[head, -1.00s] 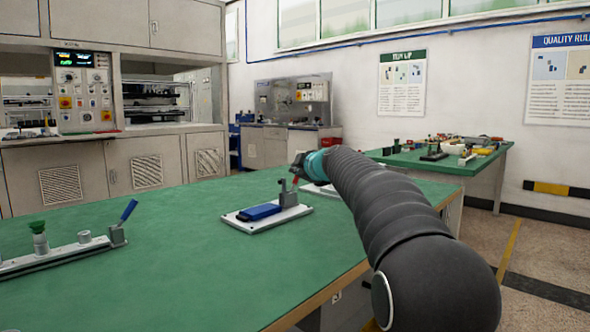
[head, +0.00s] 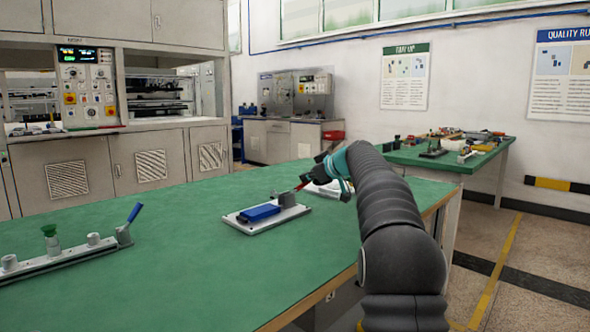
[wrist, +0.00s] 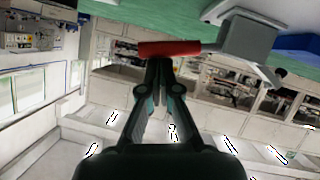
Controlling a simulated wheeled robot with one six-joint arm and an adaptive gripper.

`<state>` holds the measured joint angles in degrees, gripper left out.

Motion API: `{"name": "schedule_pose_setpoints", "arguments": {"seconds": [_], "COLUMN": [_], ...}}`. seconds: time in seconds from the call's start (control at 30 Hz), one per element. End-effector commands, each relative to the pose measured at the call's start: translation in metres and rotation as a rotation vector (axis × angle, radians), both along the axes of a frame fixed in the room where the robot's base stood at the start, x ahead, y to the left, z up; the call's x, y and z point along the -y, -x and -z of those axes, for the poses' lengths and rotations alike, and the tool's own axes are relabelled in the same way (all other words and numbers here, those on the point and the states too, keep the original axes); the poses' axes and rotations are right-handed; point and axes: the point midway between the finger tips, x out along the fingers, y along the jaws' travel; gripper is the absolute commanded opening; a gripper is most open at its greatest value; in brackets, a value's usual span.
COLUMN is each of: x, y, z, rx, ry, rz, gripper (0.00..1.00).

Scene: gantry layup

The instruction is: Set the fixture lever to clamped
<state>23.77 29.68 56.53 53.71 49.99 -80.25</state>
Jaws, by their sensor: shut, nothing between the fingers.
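The fixture is a white plate (head: 262,228) on the green table, with a blue block (head: 260,212) and a grey post (head: 287,200). Its red-handled lever (head: 303,184) slopes up to the right from the post. In the wrist view the red handle (wrist: 170,48) lies across my fingertips, with the grey post (wrist: 245,42) to its right and the blue block (wrist: 298,44) beyond. My gripper (head: 318,171) is shut and empty, right at the handle. I cannot tell whether it touches. It also shows in the wrist view (wrist: 158,66).
A long rail fixture (head: 60,260) with a blue lever (head: 134,212) lies at the left of the green table (head: 190,280). A white item (head: 322,188) sits behind my gripper. The table's middle is clear. Another cluttered green table (head: 440,162) stands at the back right.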

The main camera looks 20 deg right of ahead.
Motion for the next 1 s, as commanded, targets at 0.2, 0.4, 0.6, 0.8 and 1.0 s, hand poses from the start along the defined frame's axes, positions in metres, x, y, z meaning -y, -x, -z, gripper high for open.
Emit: {"name": "schedule_pose_setpoints", "arguments": {"seconds": [0.2, 0.4, 0.6, 0.8, 1.0], "x": [0.003, 0.001, -0.003, -0.011, -0.013], "y": [-0.004, -0.003, -0.001, 0.003, 0.004], "z": [0.008, 0.008, 0.008, 0.008, 0.006], "rx": [-0.058, -0.056, -0.055, -0.055, -0.055], "ry": [-0.116, -0.113, -0.113, -0.111, -0.112], "rz": [-0.003, -0.005, -0.006, -0.005, -0.004], "gripper": [0.00, 0.00, 0.00, 0.00, 0.00]}}
